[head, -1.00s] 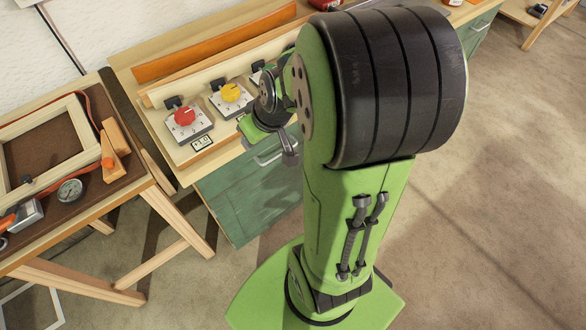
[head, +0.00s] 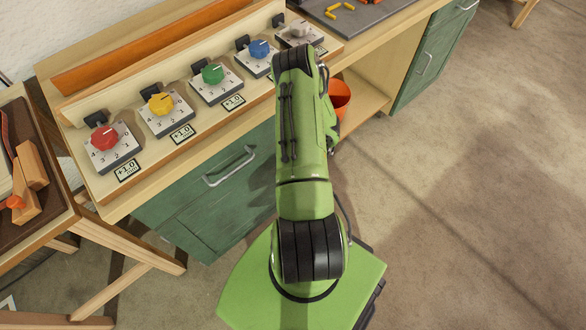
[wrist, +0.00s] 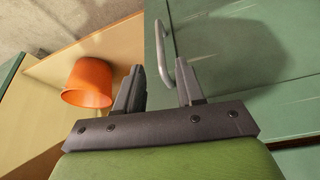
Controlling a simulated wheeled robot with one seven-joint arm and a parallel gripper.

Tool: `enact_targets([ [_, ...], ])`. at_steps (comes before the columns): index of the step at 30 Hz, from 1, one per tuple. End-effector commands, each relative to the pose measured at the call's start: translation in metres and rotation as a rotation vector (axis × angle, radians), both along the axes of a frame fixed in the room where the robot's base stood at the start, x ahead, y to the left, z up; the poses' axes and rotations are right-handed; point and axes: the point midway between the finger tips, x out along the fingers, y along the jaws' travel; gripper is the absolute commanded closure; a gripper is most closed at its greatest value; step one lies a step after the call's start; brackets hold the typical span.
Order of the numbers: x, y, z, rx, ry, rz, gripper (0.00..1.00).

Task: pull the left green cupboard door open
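The left green cupboard front (head: 195,215) is under the bench on the left and looks shut. A grey bar handle (head: 229,167) shows on it in the head view. In the wrist view a green panel (wrist: 245,40) fills the right side, with a grey bar handle (wrist: 168,52) near its left edge. My gripper (wrist: 160,75) is open and empty. The handle appears between and beyond its fingertips, with its lower end beside the right finger. I cannot tell how far off it is. In the head view my arm hides the gripper.
An orange bucket (wrist: 88,83) stands in the open shelf beside the green panel. The bench top holds a row of coloured knobs, such as the red one (head: 104,137). A second green cupboard (head: 430,65) is at right. A wooden trestle table (head: 50,225) stands at left. Floor at right is clear.

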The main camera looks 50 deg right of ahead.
Motion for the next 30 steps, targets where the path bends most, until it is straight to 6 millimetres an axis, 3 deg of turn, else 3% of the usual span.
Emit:
enact_targets([
  [1,0.005,-0.001,-0.018,0.0,0.0,0.004,0.62],
  [3,0.011,-0.004,-0.034,0.0,0.001,0.005,0.62],
  [9,0.026,-0.011,-0.073,0.0,0.001,0.003,0.62],
  [13,0.032,-0.014,-0.085,0.0,0.0,0.002,0.62],
  [21,0.033,-0.014,-0.086,0.001,0.0,0.0,0.62],
  [30,0.033,-0.014,-0.086,0.001,0.0,0.0,1.0],
])
